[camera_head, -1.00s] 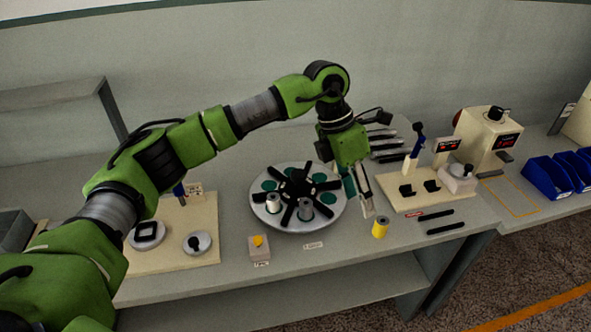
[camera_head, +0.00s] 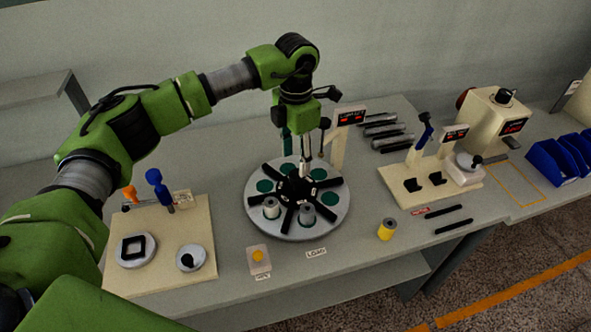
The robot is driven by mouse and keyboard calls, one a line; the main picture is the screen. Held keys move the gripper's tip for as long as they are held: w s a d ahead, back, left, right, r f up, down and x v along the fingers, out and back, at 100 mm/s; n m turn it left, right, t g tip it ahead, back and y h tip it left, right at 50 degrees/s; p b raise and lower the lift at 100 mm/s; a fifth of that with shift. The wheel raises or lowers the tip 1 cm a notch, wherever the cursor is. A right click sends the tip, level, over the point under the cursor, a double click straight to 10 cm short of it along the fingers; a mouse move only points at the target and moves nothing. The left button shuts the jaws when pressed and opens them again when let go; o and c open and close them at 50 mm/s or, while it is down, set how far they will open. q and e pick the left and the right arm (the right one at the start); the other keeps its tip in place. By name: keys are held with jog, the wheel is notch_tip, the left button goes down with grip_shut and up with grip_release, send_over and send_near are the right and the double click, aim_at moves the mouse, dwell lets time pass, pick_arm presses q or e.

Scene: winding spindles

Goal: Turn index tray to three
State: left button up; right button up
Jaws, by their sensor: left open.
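The index tray (camera_head: 337,213) is a round silver disc with black spokes and a black hub, with green round pads between the spokes. My left gripper (camera_head: 305,165) is open and points down over the back part of the tray, just behind the hub. I cannot tell whether its fingertips touch a spoke. A display with red digits (camera_head: 351,117) stands on a cream post behind the tray. My right gripper is not in view.
A beige board (camera_head: 205,270) with two round fixtures is at the left. A box with a yellow button (camera_head: 258,258) sits in front of the tray, and a yellow spool (camera_head: 387,230) at its right. A cream fixture (camera_head: 400,198) and dark rods are farther right.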

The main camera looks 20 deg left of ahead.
aim_at(295, 175)
pick_arm(q)
notch_tip(295, 175, down, 6)
jog(key=shift+w+r+p, duration=0.1)
jog(key=shift+p, duration=0.7)
jog(key=shift+f, duration=0.55)
jog(key=shift+a+f, duration=0.1)
jog(key=c, duration=1)
grip_shut()
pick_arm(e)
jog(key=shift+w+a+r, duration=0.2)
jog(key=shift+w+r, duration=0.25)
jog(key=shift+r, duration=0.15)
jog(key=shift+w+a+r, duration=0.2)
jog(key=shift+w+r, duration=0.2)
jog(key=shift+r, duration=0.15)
